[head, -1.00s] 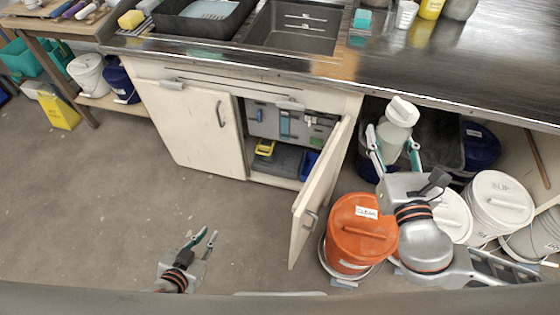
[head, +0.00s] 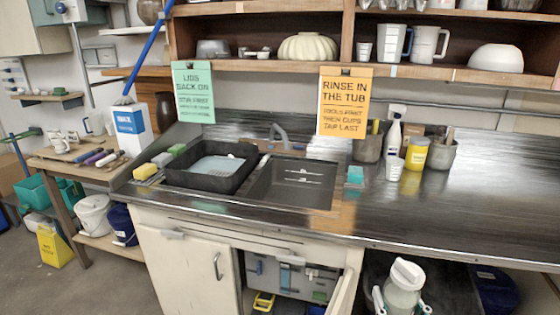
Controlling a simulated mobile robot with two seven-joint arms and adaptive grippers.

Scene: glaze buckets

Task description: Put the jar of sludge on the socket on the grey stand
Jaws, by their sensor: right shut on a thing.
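A pale, translucent jar (head: 403,290) with a white screw lid is at the bottom right of the head view, upright or nearly so. My right gripper (head: 402,303) is shut on it, with a teal-tipped finger on each side of the body. The jar is in front of the dark opening under the worktop, and its lower part is cut off by the frame edge. A grey unit (head: 276,273) with blue and green details shows inside the open cabinet. I cannot tell whether it is the grey stand, and no socket is clearly visible. My left gripper is out of view.
The steel worktop (head: 470,215) has a broad clear area on the right. A sink (head: 291,183), a black tray (head: 210,167) and a yellow pot (head: 416,154) are on it. The open cabinet door (head: 344,291) stands left of the jar.

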